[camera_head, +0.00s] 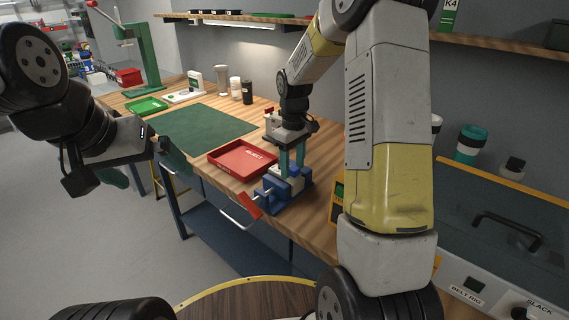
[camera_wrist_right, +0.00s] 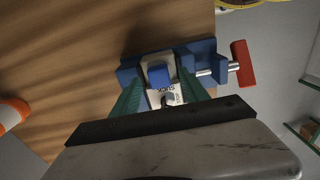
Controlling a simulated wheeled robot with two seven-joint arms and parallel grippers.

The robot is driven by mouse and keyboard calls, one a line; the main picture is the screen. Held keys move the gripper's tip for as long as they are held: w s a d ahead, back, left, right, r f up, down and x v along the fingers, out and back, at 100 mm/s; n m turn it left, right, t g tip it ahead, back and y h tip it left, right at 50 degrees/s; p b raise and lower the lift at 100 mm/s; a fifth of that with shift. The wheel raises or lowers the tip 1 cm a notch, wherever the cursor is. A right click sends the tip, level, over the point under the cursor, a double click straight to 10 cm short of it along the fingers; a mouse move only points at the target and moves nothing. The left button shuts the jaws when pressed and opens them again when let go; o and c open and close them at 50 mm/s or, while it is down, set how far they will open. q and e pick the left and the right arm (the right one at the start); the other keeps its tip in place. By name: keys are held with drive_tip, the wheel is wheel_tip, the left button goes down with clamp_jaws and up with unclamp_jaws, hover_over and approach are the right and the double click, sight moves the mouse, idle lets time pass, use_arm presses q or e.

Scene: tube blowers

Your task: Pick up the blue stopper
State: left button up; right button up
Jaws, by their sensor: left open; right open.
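A small blue stopper (camera_wrist_right: 158,74) shows in the right wrist view, upright at the white block (camera_wrist_right: 165,96) in the blue vise (camera_wrist_right: 131,73). The vise (camera_head: 289,187) stands at the bench's front edge in the head view, its red handle (camera_head: 249,206) toward the front left. My right gripper (camera_head: 291,160) points down over the vise. Its green fingers are open, one on each side of the stopper in the wrist view (camera_wrist_right: 160,92); I cannot tell whether they touch it. My left gripper (camera_head: 143,168) is open and empty, in front of the bench at the left.
A red tray (camera_head: 243,160) lies just left of the vise. A green mat (camera_head: 207,134) and a green tray (camera_head: 147,107) lie farther left. Several bottles (camera_head: 235,87) stand at the back. A grey machine (camera_head: 500,232) stands at the right. The mat is clear.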

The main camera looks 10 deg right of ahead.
clamp_jaws()
idle(0.4)
